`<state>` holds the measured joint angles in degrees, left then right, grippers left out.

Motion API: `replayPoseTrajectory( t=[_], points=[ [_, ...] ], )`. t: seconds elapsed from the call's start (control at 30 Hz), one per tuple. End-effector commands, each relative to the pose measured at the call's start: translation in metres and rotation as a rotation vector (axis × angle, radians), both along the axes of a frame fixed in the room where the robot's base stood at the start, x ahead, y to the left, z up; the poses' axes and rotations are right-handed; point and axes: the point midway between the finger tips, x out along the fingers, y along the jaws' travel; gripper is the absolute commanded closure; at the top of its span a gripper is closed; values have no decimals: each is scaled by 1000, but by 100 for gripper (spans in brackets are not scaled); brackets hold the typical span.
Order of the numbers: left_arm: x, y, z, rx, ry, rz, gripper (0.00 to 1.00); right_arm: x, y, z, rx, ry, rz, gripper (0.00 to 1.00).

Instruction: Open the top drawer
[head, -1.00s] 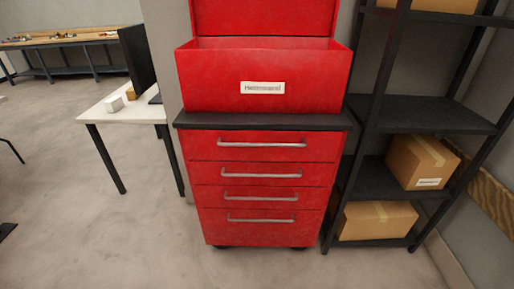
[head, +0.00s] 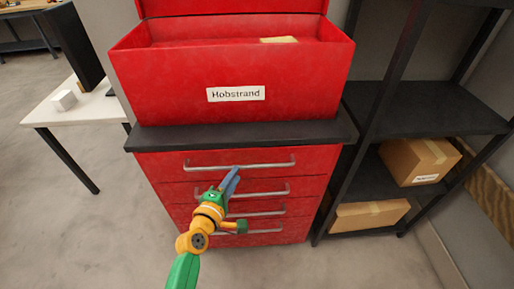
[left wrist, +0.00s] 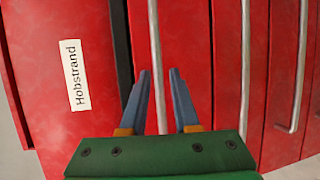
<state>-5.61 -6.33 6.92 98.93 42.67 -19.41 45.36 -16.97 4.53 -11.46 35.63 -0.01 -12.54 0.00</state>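The top drawer (head: 310,160) is the red front just under the cabinet's black top, and it looks shut. Its silver bar handle (head: 268,164) runs across the front. My left gripper (head: 234,172), with blue fingers on a green and orange arm, reaches to the middle of this handle. In the left wrist view the handle (left wrist: 154,30) runs lengthwise between my open fingers (left wrist: 160,73). I cannot tell whether the fingertips are around it or just short of it. My right gripper is not in view.
Several lower drawers with similar handles sit below, partly hidden by my arm. A red open box (head: 290,85) labelled "Hobstrand" stands on the black top (head: 300,132). A black shelf (head: 430,115) with cartons (head: 418,160) stands close on the right. A white table (head: 60,112) is left.

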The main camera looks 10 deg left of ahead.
Motion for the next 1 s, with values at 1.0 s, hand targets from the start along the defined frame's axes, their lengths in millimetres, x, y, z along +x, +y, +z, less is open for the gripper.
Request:
replayPoseTrajectory(
  t=[1.0],
  points=[
    [66, -8, -14, 4, 1, -1, 100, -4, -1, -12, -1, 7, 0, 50]
  ],
)
